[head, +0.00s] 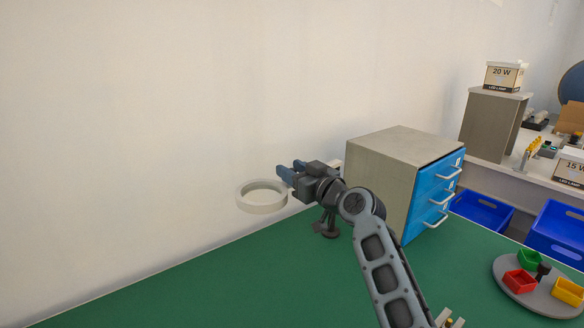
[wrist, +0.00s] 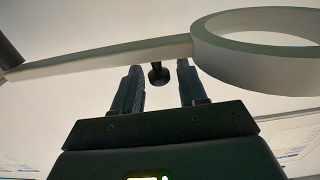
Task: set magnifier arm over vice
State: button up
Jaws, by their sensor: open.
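The magnifier's pale ring (head: 262,207) stands out over the green bench near the wall, left of my gripper (head: 288,172). In the wrist view the ring (wrist: 255,72) is at upper right, and its pale straight arm (wrist: 100,62) runs left from it across the picture. A dark round knob (wrist: 158,75) shows under this arm, between the two fingers of my gripper (wrist: 160,78). The fingers are apart; I cannot tell whether they touch the arm. A dark stand (head: 328,226) shows below my gripper. I cannot clearly identify the vice.
A grey cabinet with blue drawers (head: 433,190) stands close on the right of my arm. A round grey tray (head: 508,285) with coloured bins is at the lower right. A small partly cut-off object (head: 452,321) is at the bottom edge. The green bench (head: 200,285) is clear at left.

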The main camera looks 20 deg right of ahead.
jog(key=shift+w+a, duration=0.1)
jog(key=shift+w, duration=0.15)
jog(key=shift+c, duration=0.4)
grip_shut()
jog(key=shift+r, duration=0.1)
